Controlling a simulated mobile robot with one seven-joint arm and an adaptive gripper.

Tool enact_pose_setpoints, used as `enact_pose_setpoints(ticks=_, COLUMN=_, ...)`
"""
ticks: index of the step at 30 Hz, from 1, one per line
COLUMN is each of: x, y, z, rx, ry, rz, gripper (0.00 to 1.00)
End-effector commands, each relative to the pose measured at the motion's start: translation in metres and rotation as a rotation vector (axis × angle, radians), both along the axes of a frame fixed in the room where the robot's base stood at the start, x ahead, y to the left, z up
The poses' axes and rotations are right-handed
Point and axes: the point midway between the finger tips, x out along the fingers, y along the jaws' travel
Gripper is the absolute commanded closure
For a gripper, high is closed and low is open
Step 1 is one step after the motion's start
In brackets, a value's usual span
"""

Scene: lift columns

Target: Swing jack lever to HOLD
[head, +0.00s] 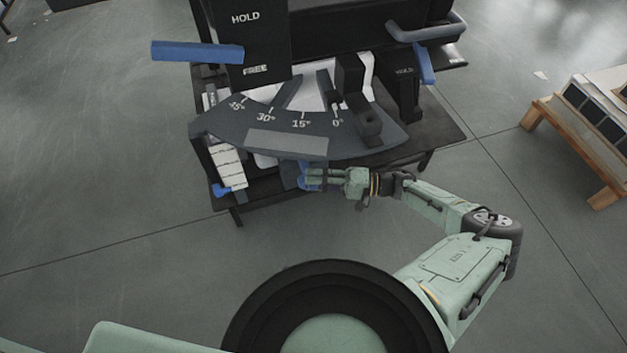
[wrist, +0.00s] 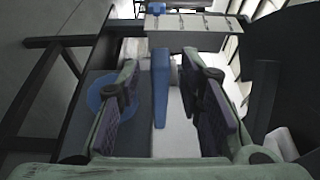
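A blue lever (head: 197,51) sticks out to the left from a black panel (head: 262,45) marked HOLD above and FREE below; it lies closer to FREE. A second blue lever (head: 426,62) hangs beside another HOLD label at the right. I cannot tell which is the jack lever. My gripper (head: 308,176) is low, by the front edge under the angle scale, at a small blue part (head: 303,182). In the wrist view my gripper (wrist: 165,105) is open, with an upright blue bar (wrist: 160,85) between its fingers and gaps on both sides. A blue disc (wrist: 112,97) is partly hidden behind the left finger.
The dark angle scale plate (head: 301,124), marked from 0° to 45°, overhangs just above my gripper. A wooden pallet with panels (head: 590,135) is at the far right. The floor in front is clear.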

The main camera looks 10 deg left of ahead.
Motion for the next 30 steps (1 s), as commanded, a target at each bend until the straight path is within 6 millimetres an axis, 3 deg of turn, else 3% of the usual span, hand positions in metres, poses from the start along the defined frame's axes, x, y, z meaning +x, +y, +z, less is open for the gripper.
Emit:
enact_pose_setpoints(ticks=15, x=0.012, y=-0.097, z=0.000, rx=-0.002, ry=0.000, rz=-0.002, gripper=0.67)
enact_pose_setpoints(ticks=21, x=0.013, y=-0.111, z=0.000, rx=-0.001, ry=0.000, rz=-0.001, gripper=0.67)
enact_pose_setpoints(ticks=30, x=0.013, y=-0.112, z=0.000, rx=0.000, ry=0.000, rz=0.000, gripper=0.67)
